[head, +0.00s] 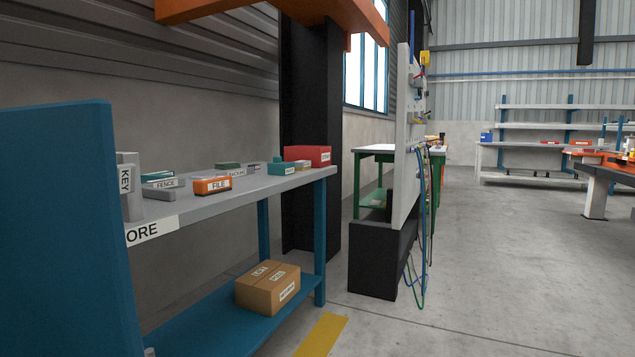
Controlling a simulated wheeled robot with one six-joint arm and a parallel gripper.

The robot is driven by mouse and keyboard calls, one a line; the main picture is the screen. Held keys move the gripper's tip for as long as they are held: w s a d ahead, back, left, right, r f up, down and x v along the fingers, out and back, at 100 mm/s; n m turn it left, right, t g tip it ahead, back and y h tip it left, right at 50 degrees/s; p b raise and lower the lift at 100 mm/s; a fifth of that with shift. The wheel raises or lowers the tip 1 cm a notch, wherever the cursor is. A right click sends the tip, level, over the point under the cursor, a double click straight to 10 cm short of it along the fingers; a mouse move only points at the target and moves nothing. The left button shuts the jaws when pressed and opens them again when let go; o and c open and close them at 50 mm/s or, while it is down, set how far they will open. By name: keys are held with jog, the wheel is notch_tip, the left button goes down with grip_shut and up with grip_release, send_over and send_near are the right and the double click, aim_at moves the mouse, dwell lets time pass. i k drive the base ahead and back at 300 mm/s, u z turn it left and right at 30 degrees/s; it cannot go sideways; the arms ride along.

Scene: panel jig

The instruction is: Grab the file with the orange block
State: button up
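An orange block labelled FILE (212,185) lies on the grey top of a shelf bench (255,186), near its front edge, left of the picture's middle. Its label faces me. No separate file tool can be made out beside it. My gripper is not in this view, so its state is not shown.
A KEY block (130,187), a FENCE block (165,183), a teal block (282,169) and a red box (307,155) share the bench top. A blue panel (60,230) stands at the near left. A carton (267,287) sits on the lower shelf. Floor at right is clear.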

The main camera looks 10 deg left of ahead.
aim_at(208, 187)
jog(key=z, duration=0.3)
jog(key=i, duration=1.1)
jog(key=u, duration=1.9)
